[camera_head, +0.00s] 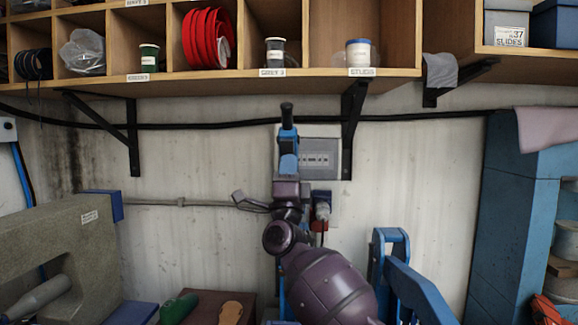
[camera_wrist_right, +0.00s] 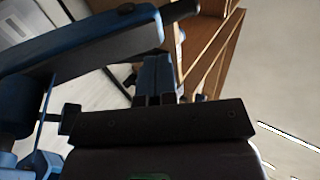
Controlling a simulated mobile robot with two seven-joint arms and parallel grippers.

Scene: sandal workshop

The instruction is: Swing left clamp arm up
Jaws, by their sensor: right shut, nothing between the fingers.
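The left clamp arm (camera_head: 288,133) is a blue lever with a black end. In the head view it stands about upright in the middle, in front of the wall. My right gripper (camera_head: 288,164) is shut and empty, pointing up, and overlaps the lever's lower part. In the right wrist view the blue lever (camera_wrist_right: 85,48) runs across the upper left, close to my shut fingers (camera_wrist_right: 154,78). I cannot tell whether they touch it. My purple right forearm hides most of the clamp's base. My left gripper is out of view.
A second blue clamp arm (camera_head: 415,290) slopes down at lower right. A wooden shelf (camera_head: 220,82) with cups and a red coil overhangs the wall. A grey machine (camera_head: 60,235) stands at left, a blue cabinet (camera_head: 510,220) at right. A green bottle (camera_head: 178,308) lies at the bottom.

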